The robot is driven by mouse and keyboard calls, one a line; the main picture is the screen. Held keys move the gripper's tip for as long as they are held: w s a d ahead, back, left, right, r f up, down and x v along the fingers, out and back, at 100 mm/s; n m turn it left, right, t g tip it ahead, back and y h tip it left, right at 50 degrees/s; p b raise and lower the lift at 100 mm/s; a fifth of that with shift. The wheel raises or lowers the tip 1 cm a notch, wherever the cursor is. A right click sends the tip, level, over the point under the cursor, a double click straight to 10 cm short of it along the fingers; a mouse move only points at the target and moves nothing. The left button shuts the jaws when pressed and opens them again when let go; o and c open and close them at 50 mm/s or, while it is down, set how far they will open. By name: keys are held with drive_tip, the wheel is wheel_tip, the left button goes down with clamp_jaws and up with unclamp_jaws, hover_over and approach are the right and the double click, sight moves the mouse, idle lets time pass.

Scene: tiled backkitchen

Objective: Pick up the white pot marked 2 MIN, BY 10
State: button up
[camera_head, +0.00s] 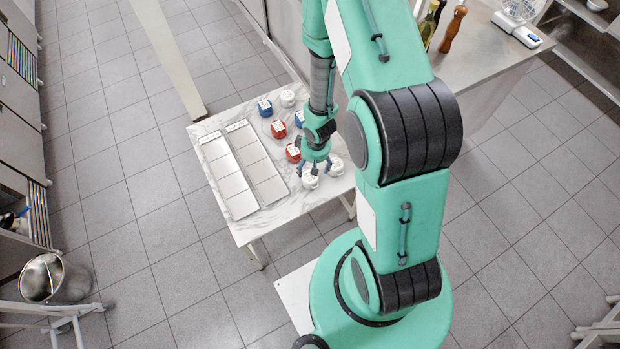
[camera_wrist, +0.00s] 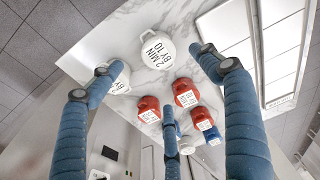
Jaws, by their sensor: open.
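The white pot marked 2 MIN, BY 10 (camera_wrist: 155,50) stands on the marble-topped table in the wrist view, with its label readable. It appears between the spread tips of my gripper (camera_wrist: 155,66), whose blue fingers are open and hold nothing. In the head view, a white pot (camera_head: 310,181), which seems to be the same one, is right below my gripper (camera_head: 314,164) near the table's front edge. I cannot tell whether the fingers touch it. A second white pot (camera_head: 336,167) is close beside it to the right; in the wrist view (camera_wrist: 121,80) a finger partly hides it.
Red pots (camera_head: 293,153) (camera_head: 278,129) and blue pots (camera_head: 265,107) stand behind on the marble table (camera_head: 285,218). Another white pot (camera_head: 288,98) is at the back. Two long segmented trays (camera_head: 228,180) (camera_head: 256,165) lie at left. A counter (camera_head: 478,55) stands at upper right.

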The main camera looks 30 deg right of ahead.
sight(311, 177)
drive_tip(key=shift+s+f, duration=0.25)
drive_tip(key=shift+f, duration=0.1)
drive_tip(key=f+b, duration=0.1)
drive_tip(key=f, duration=0.4)
drive_tip(key=w+f+b, duration=0.1)
drive_tip(key=f, duration=0.2)
drive_tip(key=shift+a+f+b, duration=0.1)
drive_tip(key=shift+f+b, duration=0.05)
drive_tip(key=shift+b, duration=0.15)
drive_tip(key=shift+f, duration=0.1)
drive_tip(key=shift+w+f+b, duration=0.2)
drive_tip(key=shift+f+b, duration=0.15)
drive_tip(key=shift+f, duration=0.95)
drive_tip(key=shift+w+f+b, duration=0.2)
drive_tip(key=shift+f+b, duration=0.15)
drive_tip(key=shift+f, duration=0.9)
drive_tip(key=c, duration=1.5)
